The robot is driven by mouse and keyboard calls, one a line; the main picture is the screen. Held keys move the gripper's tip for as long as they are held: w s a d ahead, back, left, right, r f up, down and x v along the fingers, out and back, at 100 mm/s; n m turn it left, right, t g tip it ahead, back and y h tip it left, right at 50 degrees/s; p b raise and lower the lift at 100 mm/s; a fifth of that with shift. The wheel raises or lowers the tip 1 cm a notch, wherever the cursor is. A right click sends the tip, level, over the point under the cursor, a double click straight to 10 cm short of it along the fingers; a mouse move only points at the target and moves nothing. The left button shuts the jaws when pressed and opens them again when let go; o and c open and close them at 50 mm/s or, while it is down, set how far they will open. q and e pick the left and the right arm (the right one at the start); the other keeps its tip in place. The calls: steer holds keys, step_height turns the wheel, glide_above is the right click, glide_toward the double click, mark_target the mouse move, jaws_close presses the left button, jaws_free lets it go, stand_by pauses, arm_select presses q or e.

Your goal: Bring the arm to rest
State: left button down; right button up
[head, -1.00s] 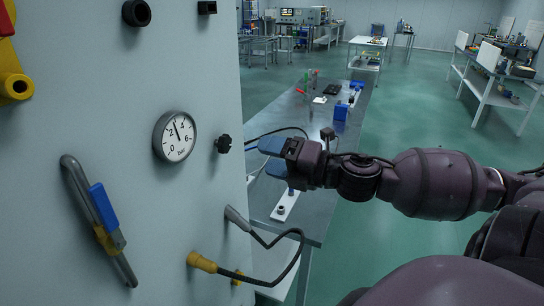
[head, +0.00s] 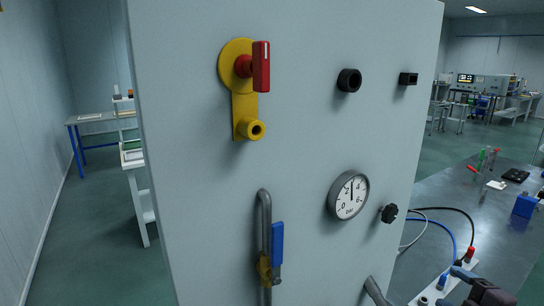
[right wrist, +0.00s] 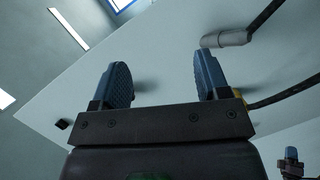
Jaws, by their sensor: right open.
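My right gripper (head: 456,281) is at the bottom right corner of the head view, to the right of the panel and over the metal table. Its dark body is partly cut off by the frame edge. In the right wrist view its two blue fingers (right wrist: 165,84) stand wide apart with nothing between them, so it is open and empty. The pale panel (head: 300,165) fills the middle of the head view. My left gripper is not in view.
The panel carries a red-handled yellow switch (head: 262,68), a pressure gauge (head: 348,195), a blue-handled lever (head: 277,243) and a black knob (head: 389,213). A grey plug (head: 376,291) juts out low. The metal table (head: 440,190) bears cables and small items.

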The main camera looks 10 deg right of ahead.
steer(key=s+a+f+m+g+h, duration=0.1)
steer(key=s+a+f+m, duration=0.2)
steer(key=f, duration=0.4)
steer(key=s+a+f+m+g, duration=0.1)
steer(key=s+a+f+m, duration=0.1)
steer(key=f+m, duration=0.45)
steer(key=s+a+f+m+g+h, duration=0.1)
steer(key=s+a+f+m+g, duration=0.15)
steer(key=f, duration=0.65)
steer(key=s+a+f+m, duration=0.2)
steer(key=s+a+f, duration=0.1)
steer(key=a, duration=0.4)
steer(key=shift+a+f+b, duration=0.3)
steer(key=shift+f, duration=0.1)
stand_by(0.8)
